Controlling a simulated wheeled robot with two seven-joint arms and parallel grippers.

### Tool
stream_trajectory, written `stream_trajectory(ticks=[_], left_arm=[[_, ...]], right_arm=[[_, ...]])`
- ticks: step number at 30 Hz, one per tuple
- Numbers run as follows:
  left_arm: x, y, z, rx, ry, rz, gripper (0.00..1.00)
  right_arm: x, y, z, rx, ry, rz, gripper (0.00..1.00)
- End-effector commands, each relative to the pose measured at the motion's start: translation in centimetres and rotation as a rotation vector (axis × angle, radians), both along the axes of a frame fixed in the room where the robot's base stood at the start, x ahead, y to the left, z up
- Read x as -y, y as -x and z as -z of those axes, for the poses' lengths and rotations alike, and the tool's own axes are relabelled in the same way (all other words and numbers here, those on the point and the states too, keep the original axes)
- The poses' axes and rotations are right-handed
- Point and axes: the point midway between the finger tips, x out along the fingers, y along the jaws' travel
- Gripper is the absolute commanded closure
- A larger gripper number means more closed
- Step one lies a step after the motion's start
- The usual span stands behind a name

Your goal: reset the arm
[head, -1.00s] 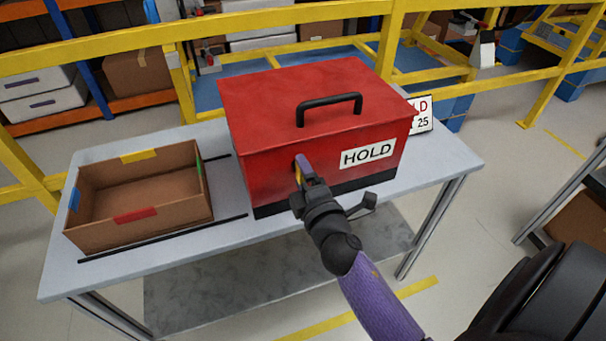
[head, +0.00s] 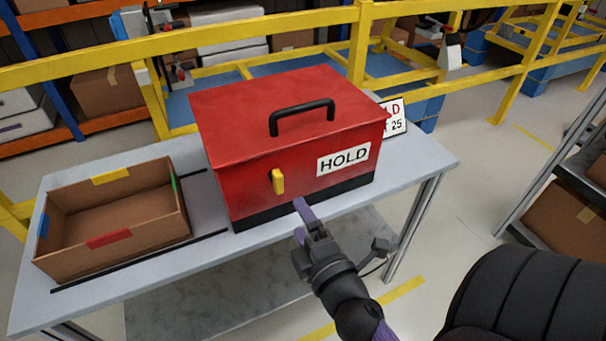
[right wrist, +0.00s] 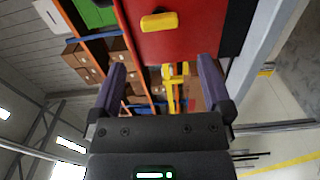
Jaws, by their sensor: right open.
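My right gripper (head: 304,222) is in front of the red box, open and empty, apart from the yellow latch (head: 278,181). In the right wrist view its two purple fingers (right wrist: 162,90) are spread wide, with the latch (right wrist: 159,22) beyond them near the top. The red box (head: 240,125) stands on the grey table with its lid shut. It has a black top handle (head: 302,106) and a white HOLD label (head: 343,160) on its front. My left gripper is not in view.
An open cardboard tray (head: 60,262) with coloured tabs lies on the table (head: 420,168), left of the red box. A white sign (head: 394,117) stands behind the box's right side. Yellow railing (head: 190,39) runs behind the table. A shelf with cartons (head: 560,218) is at right.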

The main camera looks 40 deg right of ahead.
Motion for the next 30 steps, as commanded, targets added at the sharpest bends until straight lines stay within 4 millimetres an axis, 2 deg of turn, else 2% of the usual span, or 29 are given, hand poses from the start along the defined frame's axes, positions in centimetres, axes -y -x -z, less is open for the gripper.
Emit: stream_trajectory(ticks=[3,14,16,19,22,27,30], left_arm=[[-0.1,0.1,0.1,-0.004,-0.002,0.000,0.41],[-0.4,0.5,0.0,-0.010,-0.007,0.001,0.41],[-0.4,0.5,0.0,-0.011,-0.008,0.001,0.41],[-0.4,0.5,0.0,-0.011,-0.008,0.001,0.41],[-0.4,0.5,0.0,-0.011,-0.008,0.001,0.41],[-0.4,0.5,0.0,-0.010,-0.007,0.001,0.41],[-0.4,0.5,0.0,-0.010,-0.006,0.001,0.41]], right_arm=[[-0.1,0.5,0.0,0.000,0.000,0.000,0.00],[-0.1,0.5,0.0,-0.001,-0.002,0.002,0.00],[0.4,0.6,0.0,-0.007,-0.062,0.037,0.00],[1.5,1.2,1.2,-0.060,-0.326,0.168,0.00],[1.3,2.6,3.7,-0.185,-0.655,0.316,0.00],[-2.0,6.2,7.7,-0.474,-1.040,0.502,0.00],[-4.5,9.1,9.1,-0.673,-1.180,0.596,0.00]])
